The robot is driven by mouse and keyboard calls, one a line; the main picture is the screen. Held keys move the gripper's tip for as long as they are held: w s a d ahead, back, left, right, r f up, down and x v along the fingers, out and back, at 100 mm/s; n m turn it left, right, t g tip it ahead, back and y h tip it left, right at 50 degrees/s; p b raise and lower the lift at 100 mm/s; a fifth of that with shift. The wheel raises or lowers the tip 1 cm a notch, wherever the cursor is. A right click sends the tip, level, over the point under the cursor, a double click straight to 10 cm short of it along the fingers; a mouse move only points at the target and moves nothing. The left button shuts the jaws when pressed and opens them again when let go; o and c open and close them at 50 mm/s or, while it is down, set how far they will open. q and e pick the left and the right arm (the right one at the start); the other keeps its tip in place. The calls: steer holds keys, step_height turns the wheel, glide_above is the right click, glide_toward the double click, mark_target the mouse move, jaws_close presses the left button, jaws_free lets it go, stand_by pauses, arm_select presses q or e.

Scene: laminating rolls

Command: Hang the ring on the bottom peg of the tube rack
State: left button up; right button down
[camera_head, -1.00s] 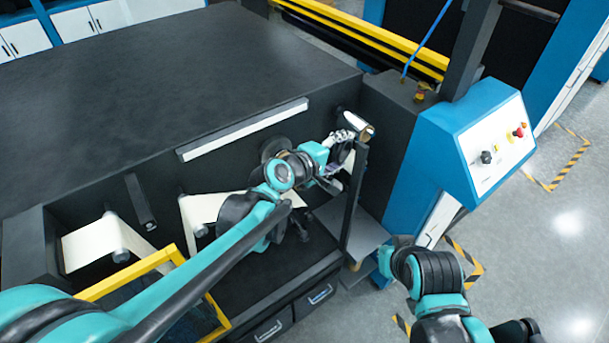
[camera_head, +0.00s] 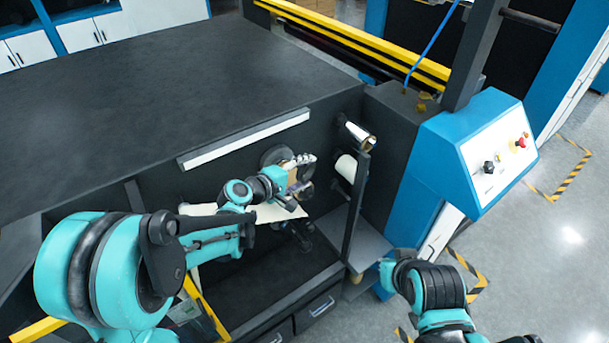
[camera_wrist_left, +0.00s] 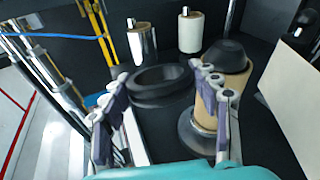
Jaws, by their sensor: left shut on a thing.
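The black ring (camera_wrist_left: 160,85) is between the two fingers of my left gripper (camera_wrist_left: 163,98) in the left wrist view, and the gripper is shut on it. In the head view my left gripper (camera_head: 300,178) is in front of the machine's dark side, left of the white roll (camera_head: 346,167). A silver roll (camera_head: 357,134) sits on a peg above the white roll. Both also show in the left wrist view, silver (camera_wrist_left: 142,44) and white (camera_wrist_left: 190,32). My right gripper is not in view.
A brown core with a black cap (camera_wrist_left: 228,56) rises from a round flange (camera_wrist_left: 196,132) close to my left gripper's right finger. A cream sheet (camera_wrist_left: 292,95) is further right. A dark upright post (camera_head: 355,210) stands right of the rolls. A blue control box (camera_head: 480,150) is beyond it.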

arm_select(q)
steer(key=shift+w+f, duration=0.1)
steer(key=shift+f, duration=0.3)
